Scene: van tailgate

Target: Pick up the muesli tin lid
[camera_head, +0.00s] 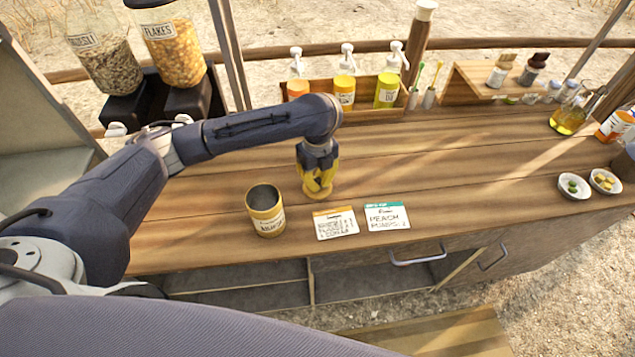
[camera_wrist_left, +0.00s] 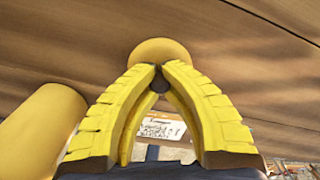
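The open muesli tin (camera_head: 266,215), yellow with a pale label, stands upright on the wooden counter with no lid on it. It also shows at the left of the left wrist view (camera_wrist_left: 40,130). The round yellow lid (camera_head: 318,195) is just right of the tin, under my left gripper (camera_head: 318,186). In the left wrist view the lid (camera_wrist_left: 160,48) has a dark knob between the two yellow fingertips, which close in on it. The fingers hide part of the lid. I cannot tell whether it touches the counter. My right gripper is not in view.
Two cards (camera_head: 336,223) (camera_head: 387,216) lie right of the tin near the front edge. Pump bottles (camera_head: 387,90) stand in a rack (camera_head: 345,115) behind. Muesli (camera_head: 105,60) and flakes (camera_head: 173,50) dispensers stand at back left. Small bowls (camera_head: 574,187) are at right. The mid-right counter is clear.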

